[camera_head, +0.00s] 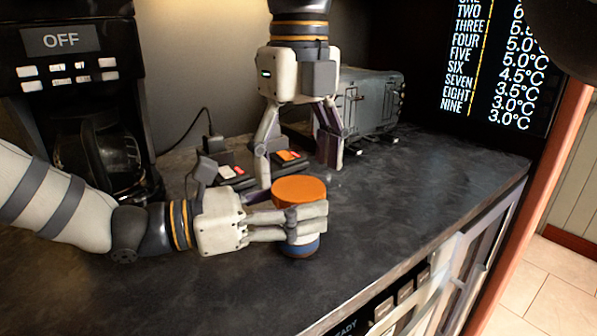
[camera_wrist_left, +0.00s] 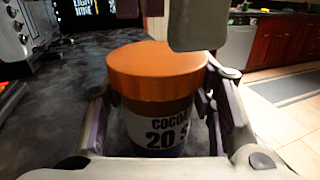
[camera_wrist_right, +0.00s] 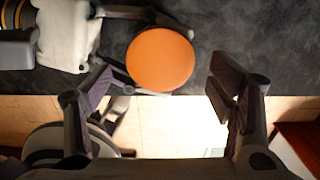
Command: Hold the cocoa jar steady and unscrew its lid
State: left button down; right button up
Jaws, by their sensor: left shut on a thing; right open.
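The cocoa jar (camera_head: 303,246) stands upright on the dark counter with its wide orange lid (camera_head: 299,190) on top. In the left wrist view the jar's white label (camera_wrist_left: 165,132) reads COCOA, and the lid (camera_wrist_left: 157,68) sits above the fingers. My left gripper (camera_head: 300,220) is shut around the jar's body below the lid, reaching in from the left. My right gripper (camera_head: 297,172) points down from above, open and empty, its fingers just behind the lid in the head view. In the right wrist view the lid (camera_wrist_right: 160,59) shows beyond the open fingers, nearer the left one.
A coffee machine (camera_head: 95,100) marked OFF stands at the left. Small dark devices (camera_head: 235,175) with red and orange parts lie behind the jar, and a grey metal appliance (camera_head: 370,100) stands farther back. The counter (camera_head: 420,190) is clear to the right, up to its front edge.

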jog(key=shift+f, duration=1.45)
jog(key=shift+c, duration=0.2)
jog(key=c, duration=1.2)
jog(key=n, duration=0.3)
jog(key=shift+w, duration=0.1)
jog(key=o, duration=1.3)
jog(key=shift+r, duration=2.25)
pick_arm(q)
jog(key=c, duration=0.6)
grip_release()
jog(key=shift+c, duration=0.2)
